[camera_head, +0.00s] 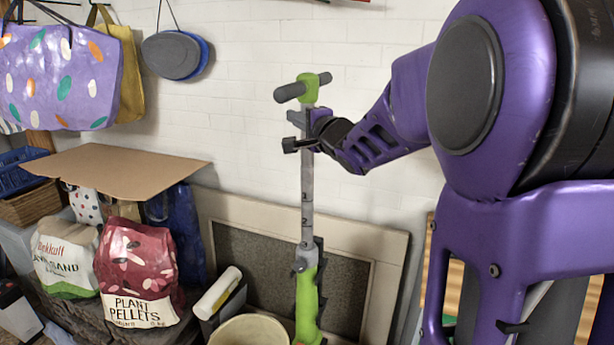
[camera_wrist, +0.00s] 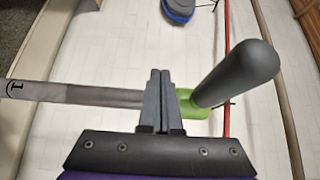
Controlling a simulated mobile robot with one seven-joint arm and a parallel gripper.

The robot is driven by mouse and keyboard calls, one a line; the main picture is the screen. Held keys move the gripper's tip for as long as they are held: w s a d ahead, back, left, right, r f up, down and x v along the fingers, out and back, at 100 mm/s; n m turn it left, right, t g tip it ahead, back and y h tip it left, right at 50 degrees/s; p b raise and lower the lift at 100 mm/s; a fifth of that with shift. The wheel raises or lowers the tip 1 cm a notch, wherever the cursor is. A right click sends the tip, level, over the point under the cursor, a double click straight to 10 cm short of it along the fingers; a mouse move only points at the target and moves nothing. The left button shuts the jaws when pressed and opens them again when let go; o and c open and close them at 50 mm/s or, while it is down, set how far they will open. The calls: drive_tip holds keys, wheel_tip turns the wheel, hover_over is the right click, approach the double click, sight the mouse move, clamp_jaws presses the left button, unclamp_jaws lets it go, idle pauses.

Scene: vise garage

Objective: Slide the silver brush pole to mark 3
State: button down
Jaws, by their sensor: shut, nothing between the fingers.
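The silver pole (camera_head: 307,170) stands upright, with marks 1, 2 and 3 printed down its lower part. Mark 3 (camera_head: 305,244) sits just above the grey collar (camera_head: 306,260) on the green lower body (camera_head: 307,300). A green top with a grey grip (camera_head: 290,92) crowns the pole. My gripper (camera_head: 295,116) is at the pole's upper end, just below that top. In the wrist view my gripper (camera_wrist: 160,73) is shut and empty, its fingers crossing in front of the pole (camera_wrist: 75,95) beside the green top (camera_wrist: 190,106). Whether they touch it I cannot tell.
A framed board (camera_head: 345,270) leans on the wall behind the pole. A pellets bag (camera_head: 138,265) and cardboard (camera_head: 120,170) are further left. The wall around the upper pole is clear.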

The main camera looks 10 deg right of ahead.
drive_tip(key=v, duration=1.1)
idle(0.4)
drive_tip(key=shift+w+r, duration=0.2)
